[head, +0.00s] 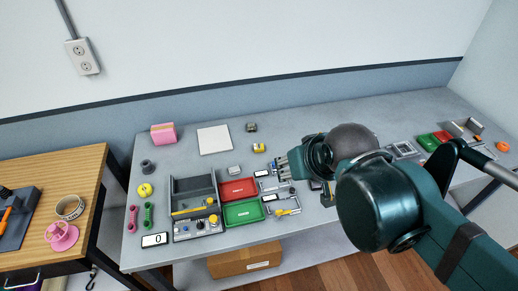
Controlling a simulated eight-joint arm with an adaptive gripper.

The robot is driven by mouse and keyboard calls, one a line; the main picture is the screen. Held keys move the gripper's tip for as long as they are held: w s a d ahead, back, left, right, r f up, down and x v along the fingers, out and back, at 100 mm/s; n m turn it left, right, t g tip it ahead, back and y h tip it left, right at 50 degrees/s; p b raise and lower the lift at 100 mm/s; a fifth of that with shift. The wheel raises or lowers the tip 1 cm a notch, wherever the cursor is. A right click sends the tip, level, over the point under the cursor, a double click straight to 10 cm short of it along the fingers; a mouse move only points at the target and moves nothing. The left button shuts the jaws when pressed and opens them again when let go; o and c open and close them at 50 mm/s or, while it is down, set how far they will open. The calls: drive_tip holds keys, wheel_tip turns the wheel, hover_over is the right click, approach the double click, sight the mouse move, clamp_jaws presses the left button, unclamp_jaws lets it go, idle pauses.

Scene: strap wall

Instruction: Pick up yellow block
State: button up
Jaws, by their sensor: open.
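A small yellow block (259,148) lies on the grey table, right of a white square sheet. It seems to have a darker patch on one side, too small to make out. My gripper (281,169) is open, just below and to the right of the yellow block in the picture, with a gap between them. Its fingers point left. The arm covers the table behind it. I cannot tell the gripper's height above the table.
A red tray (238,190) and a green tray (244,212) lie below the gripper, beside a grey organizer (194,188). A small grey block (234,170) and a dark small object (251,127) are near the yellow block. A white sheet (214,140) lies left.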

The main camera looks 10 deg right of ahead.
drive_tip(key=shift+w, duration=0.1)
drive_tip(key=m+g, duration=0.7)
drive_tip(key=m, duration=1.2)
hover_over(258, 146)
drive_tip(key=f, duration=2.2)
drive_tip(key=shift+s+f, duration=0.2)
drive_tip(key=shift+f, duration=0.1)
drive_tip(key=shift+w+f+m, duration=0.1)
drive_tip(key=shift+f+m, duration=0.2)
drive_tip(key=shift+f, duration=0.05)
drive_tip(key=shift+f, duration=1.3)
